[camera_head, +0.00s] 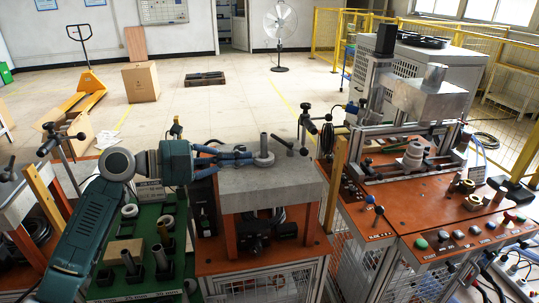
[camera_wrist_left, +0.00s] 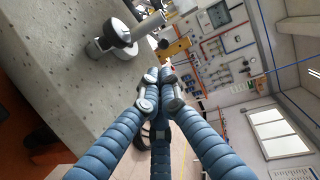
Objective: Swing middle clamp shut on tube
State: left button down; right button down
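A grey upright tube (camera_head: 264,146) stands in a grey ring-shaped piece (camera_head: 263,160) on top of the concrete block. A dark, slanted lever-like part (camera_head: 285,145) with a knob is beside it; I cannot tell whether this is the middle clamp or how far it is closed. The wrist view shows the ring-shaped piece (camera_wrist_left: 100,49) on the concrete surface. My left gripper (camera_head: 251,156) reaches in from the left just beside the ring. In the wrist view its blue fingers (camera_wrist_left: 160,76) meet at the tips, with nothing visible between them. My right gripper is not in view.
The concrete block (camera_head: 270,187) sits on an orange frame. A dark clamp stand (camera_head: 307,121) rises behind its right corner. A green board (camera_head: 140,235) with rings and tubes is at the lower left. An orange control bench (camera_head: 380,215) with knobs stands to the right.

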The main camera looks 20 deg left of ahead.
aim_at(290, 168)
pick_arm(q)
jog(key=p+x, duration=0.3)
jog(key=x, duration=0.3)
jog(key=p+x, duration=0.4)
jog(key=x, duration=0.2)
jog(key=shift+w+d+r, duration=0.15)
jog(key=shift+w+d, duration=0.05)
jog(key=shift+d, duration=0.1)
jog(key=shift+w+d+f+p, duration=0.25)
jog(key=shift+w+d+p, duration=0.05)
jog(key=shift+d+p, duration=0.1)
jog(key=shift+f, duration=0.1)
